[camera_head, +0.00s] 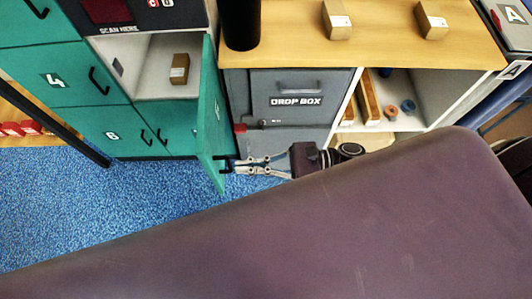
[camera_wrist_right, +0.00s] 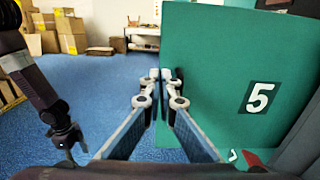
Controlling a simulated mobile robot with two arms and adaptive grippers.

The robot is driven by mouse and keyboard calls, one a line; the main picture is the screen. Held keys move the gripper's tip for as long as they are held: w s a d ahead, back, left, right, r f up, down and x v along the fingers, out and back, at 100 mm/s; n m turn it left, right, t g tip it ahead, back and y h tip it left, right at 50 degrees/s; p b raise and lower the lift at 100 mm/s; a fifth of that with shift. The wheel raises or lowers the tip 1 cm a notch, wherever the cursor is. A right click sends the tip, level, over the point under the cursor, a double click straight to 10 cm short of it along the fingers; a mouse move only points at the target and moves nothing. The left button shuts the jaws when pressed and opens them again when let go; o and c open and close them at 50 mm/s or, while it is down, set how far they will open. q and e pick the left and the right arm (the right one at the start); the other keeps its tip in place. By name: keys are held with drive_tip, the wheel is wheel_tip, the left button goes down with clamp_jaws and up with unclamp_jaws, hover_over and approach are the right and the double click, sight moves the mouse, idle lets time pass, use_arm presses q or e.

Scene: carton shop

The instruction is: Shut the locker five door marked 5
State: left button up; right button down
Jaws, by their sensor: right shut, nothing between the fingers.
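The teal door of locker five (camera_head: 208,125) stands wide open, swung out toward me from the right side of its compartment. Its outer face shows a white 5 on a black patch in the right wrist view, where the door (camera_wrist_right: 215,50) fills the right side. The open compartment holds a small brown carton (camera_head: 180,68). My right gripper (camera_head: 234,165) is shut and empty, beside the door's outer face near its free edge and black handle; I cannot tell whether it touches. Its fingertips also show in the wrist view (camera_wrist_right: 160,75). A dark arm end, apparently my left gripper (camera_wrist_right: 66,138), shows at left.
Teal lockers 4 (camera_head: 55,78) and 6 (camera_head: 115,135) are closed. A grey drop box (camera_head: 292,100) stands right of the door, under a wooden counter (camera_head: 285,30) with cartons. Blue floor (camera_head: 110,205) is clear in front of the lockers.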

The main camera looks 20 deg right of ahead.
sight(212, 169)
drive_tip(key=p+x, duration=0.1)
drive_tip(key=x, duration=0.3)
drive_tip(key=shift+a+r, duration=0.15)
drive_tip(key=shift+w+a+p, duration=0.2)
drive_tip(key=shift+a+p, duration=0.1)
drive_tip(key=shift+a, duration=0.25)
drive_tip(key=shift+a+f, duration=0.15)
drive_tip(key=shift+f, duration=0.05)
